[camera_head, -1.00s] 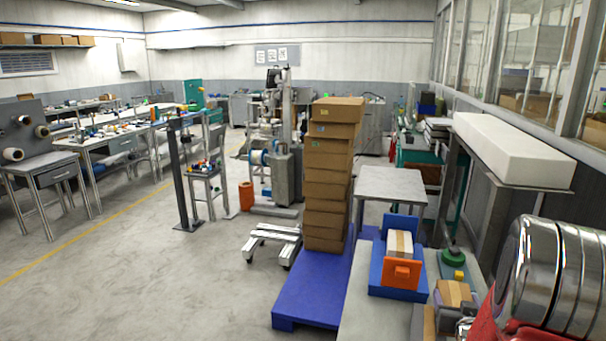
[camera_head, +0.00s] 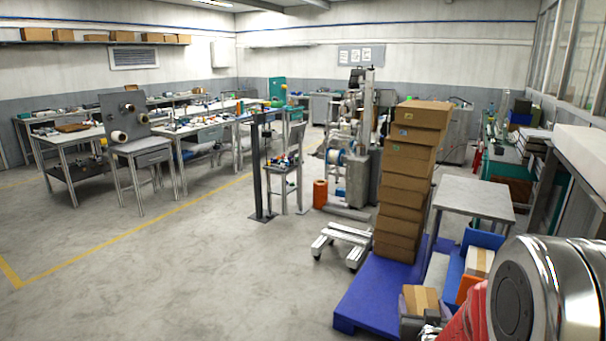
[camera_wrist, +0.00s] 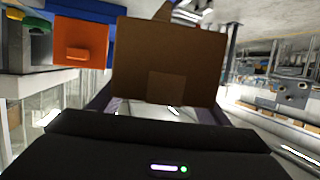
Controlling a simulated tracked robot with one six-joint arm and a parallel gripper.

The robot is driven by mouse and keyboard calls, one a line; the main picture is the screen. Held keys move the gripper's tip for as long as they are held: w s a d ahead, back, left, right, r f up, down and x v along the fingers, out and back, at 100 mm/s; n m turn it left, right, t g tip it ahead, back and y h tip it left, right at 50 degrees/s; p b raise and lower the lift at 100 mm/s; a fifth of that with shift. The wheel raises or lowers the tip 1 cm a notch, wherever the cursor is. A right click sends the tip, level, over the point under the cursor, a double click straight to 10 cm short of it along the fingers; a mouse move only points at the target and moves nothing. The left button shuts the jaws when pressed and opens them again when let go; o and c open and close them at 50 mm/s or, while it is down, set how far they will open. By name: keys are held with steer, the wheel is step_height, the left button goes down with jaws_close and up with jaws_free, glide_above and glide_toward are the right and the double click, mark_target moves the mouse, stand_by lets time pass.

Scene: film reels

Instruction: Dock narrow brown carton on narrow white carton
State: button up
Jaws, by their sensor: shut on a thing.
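The narrow brown carton (camera_head: 422,299) is in my gripper (camera_head: 419,308) at the lower right of the head view, in front of the blue pallet. In the wrist view the brown carton (camera_wrist: 165,50) fills the upper middle, between the purple-grey fingers of my gripper (camera_wrist: 168,92). The narrow white carton (camera_head: 479,262), with a tan strip on top, sits in a blue holder (camera_head: 455,268) with an orange plate (camera_head: 466,288). The brown carton is apart from it, to its left and nearer. The wrist view shows the orange plate (camera_wrist: 80,42) but not the white carton clearly.
A tall, uneven stack of brown boxes (camera_head: 405,185) stands on the blue pallet (camera_head: 375,300) close behind the held carton. A grey table (camera_head: 475,196) stands behind the holder. A low wheeled frame (camera_head: 343,242) is left of the pallet. Open floor lies further left.

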steer(key=w+a+r+n+y, duration=0.1)
steer(key=a+n+y, duration=0.1)
steer(key=a, duration=1.3)
steer(key=shift+w+a+r+n+y, duration=0.15)
steer(key=shift+w+n+y, duration=0.2)
steer(key=shift+y, duration=0.45)
steer(key=d+m+h, duration=0.1)
steer(key=d, duration=0.4)
steer(key=s+d+h, duration=0.1)
steer(key=d, duration=0.4)
steer(key=d+f+m+h, duration=0.1)
steer(key=d, duration=0.4)
steer(key=shift+s+m+h, duration=0.3)
steer(key=shift+s+m, duration=0.05)
steer(key=s+d+m+h, duration=0.1)
steer(key=s+d, duration=0.2)
steer(key=d, duration=0.4)
steer(key=s+d+m+g+h, duration=0.1)
steer(key=s+d, duration=0.2)
steer(key=d, duration=0.4)
steer(key=s+d+m+h, duration=0.1)
steer(key=s+d, duration=0.2)
steer(key=d, duration=0.5)
steer(key=shift+d+f+g+h, duration=0.1)
steer(key=shift+f+g+h, duration=0.15)
steer(key=shift+g+h, duration=0.05)
steer(key=s+d, duration=0.6)
steer(key=d, duration=0.3)
steer(key=shift+s, duration=0.4)
